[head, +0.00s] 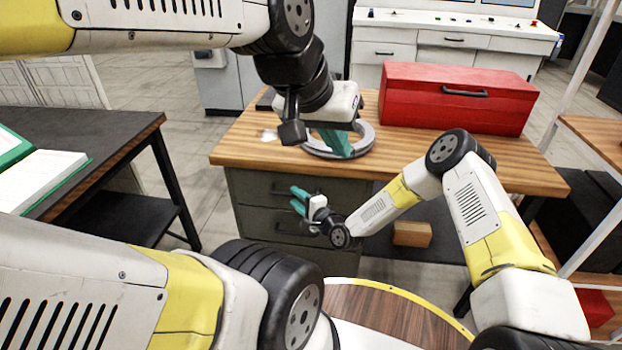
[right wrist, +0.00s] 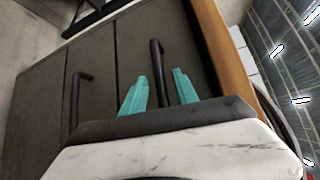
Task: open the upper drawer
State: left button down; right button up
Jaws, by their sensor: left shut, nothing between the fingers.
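The upper drawer (head: 253,188) is a dark grey-green front under the wooden worktop, and it looks closed. Its black bar handle (right wrist: 156,50) shows in the right wrist view. My right gripper (head: 298,199) is in front of this drawer with its teal fingers apart. In the right wrist view the fingers of my right gripper (right wrist: 161,80) stand on either side of the handle; whether they touch it I cannot tell. My left gripper (head: 338,144) is shut and empty, low over the worktop at a grey ring (head: 362,143).
A lower drawer with its own handle (right wrist: 76,98) is below. A red toolbox (head: 455,110) stands on the wooden worktop (head: 235,148). A wooden block (head: 411,234) is right of the drawers. A dark table (head: 100,150) with an open book (head: 45,180) is at left.

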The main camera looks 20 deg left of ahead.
jog(key=shift+x, duration=1.5)
grip_shut()
